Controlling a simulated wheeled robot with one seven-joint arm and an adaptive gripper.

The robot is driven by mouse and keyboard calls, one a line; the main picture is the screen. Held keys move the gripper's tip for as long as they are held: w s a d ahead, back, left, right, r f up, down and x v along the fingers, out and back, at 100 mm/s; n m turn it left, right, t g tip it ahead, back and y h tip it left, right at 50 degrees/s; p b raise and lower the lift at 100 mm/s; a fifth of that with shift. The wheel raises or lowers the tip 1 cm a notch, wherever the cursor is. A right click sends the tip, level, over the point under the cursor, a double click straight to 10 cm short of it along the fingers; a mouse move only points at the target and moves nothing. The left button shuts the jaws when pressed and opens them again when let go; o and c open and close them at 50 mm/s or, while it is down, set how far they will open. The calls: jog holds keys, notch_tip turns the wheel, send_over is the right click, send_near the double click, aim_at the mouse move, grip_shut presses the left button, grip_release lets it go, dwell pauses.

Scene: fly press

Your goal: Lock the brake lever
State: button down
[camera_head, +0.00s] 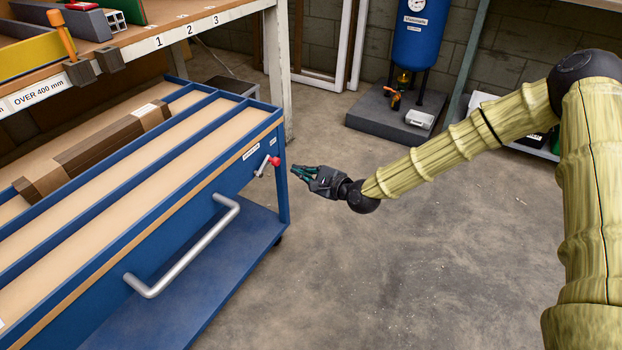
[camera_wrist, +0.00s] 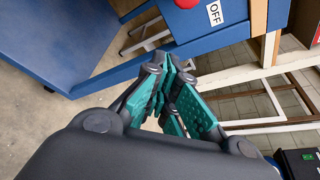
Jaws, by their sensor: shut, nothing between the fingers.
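The brake lever (camera_head: 263,167) is a short light-metal arm with a red knob, on the end face of a blue cart (camera_head: 262,196). It slants up to the right towards the knob. In the wrist view only the red knob (camera_wrist: 186,4) shows at the top edge, left of a white "OFF" label (camera_wrist: 215,13); the lever's arm is out of that picture. My gripper (camera_head: 295,171), dark with green finger pads, is shut and empty just right of the knob, apparently apart from it. Its closed fingertips (camera_wrist: 166,64) point towards the cart below the knob.
The cart has a silver push handle (camera_head: 185,262) and carries long brown boxes (camera_head: 90,155). A shelf (camera_head: 140,38) stands behind it. A blue tank (camera_head: 420,35) stands on a dark plinth at the back. The concrete floor right of the cart is clear.

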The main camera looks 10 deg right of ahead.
jog(key=shift+a+r+b, duration=0.55)
jog(key=shift+a, duration=0.35)
jog(key=shift+a+r+b, duration=0.55)
jog(key=shift+a, duration=0.3)
jog(key=shift+a+r, duration=0.1)
jog(key=shift+r+n, duration=0.15)
jog(key=shift+n, duration=0.15)
